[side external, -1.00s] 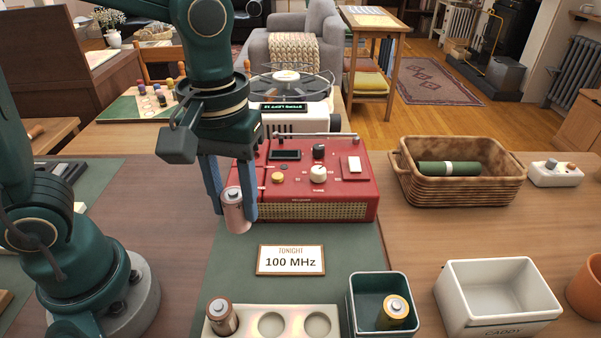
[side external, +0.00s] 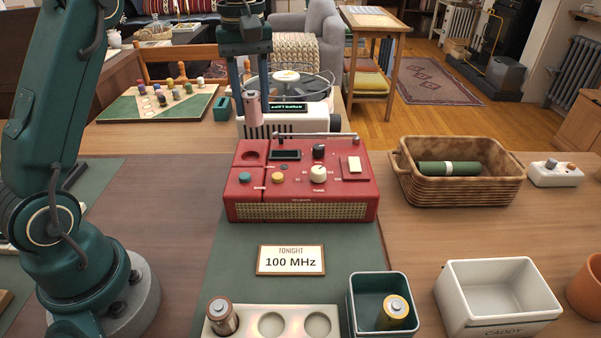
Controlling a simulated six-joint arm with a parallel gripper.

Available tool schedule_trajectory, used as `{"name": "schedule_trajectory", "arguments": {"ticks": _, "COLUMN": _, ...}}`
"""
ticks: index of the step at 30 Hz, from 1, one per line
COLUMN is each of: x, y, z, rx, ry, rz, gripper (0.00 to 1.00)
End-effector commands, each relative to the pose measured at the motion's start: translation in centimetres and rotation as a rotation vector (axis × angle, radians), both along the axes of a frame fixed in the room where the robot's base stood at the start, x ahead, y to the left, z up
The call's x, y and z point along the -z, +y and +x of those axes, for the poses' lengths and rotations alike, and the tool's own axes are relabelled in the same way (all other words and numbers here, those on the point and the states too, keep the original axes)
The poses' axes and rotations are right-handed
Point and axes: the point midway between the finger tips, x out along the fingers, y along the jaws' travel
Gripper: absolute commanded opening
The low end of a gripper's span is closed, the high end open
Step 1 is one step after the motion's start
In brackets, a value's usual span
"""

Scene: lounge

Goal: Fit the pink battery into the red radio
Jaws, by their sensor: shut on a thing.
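The pink battery (side external: 251,112) is held upright between the fingers of my gripper (side external: 250,93), which is shut on it. The red radio (side external: 300,211) stands on the green mat with its controls facing up. A round dark opening (side external: 250,155) shows at the back left of its top. In the picture the battery appears straight above this opening, with a gap between; its exact depth relative to the opening is hard to tell.
A brown battery (side external: 221,317) stands in a white holder (side external: 245,325) with two empty round wells. A green tin (side external: 379,277) holds a yellow-topped battery (side external: 394,312). A wicker basket (side external: 460,193) and a white caddy (side external: 500,310) stand right.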

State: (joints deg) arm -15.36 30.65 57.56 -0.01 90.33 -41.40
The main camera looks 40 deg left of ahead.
Motion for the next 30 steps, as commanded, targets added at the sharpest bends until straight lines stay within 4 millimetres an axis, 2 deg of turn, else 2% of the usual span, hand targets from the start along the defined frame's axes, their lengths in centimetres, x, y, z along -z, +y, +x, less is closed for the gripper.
{"name": "schedule_trajectory", "arguments": {"ticks": 1, "x": 0.4, "y": 1.1, "z": 0.3, "rx": -0.03, "ry": 0.004, "rz": -0.002, "gripper": 0.0}}
{"name": "schedule_trajectory", "arguments": {"ticks": 3, "x": 1.0, "y": 2.0, "z": 0.3, "rx": -0.054, "ry": 0.013, "rz": -0.004, "gripper": 0.0}}
{"name": "schedule_trajectory", "arguments": {"ticks": 7, "x": 1.6, "y": 2.7, "z": 0.1, "rx": -0.075, "ry": 0.026, "rz": -0.009, "gripper": 0.0}}
{"name": "schedule_trajectory", "arguments": {"ticks": 30, "x": 7.2, "y": 2.6, "z": 0.1, "rx": -0.075, "ry": 0.025, "rz": -0.008, "gripper": 0.0}}
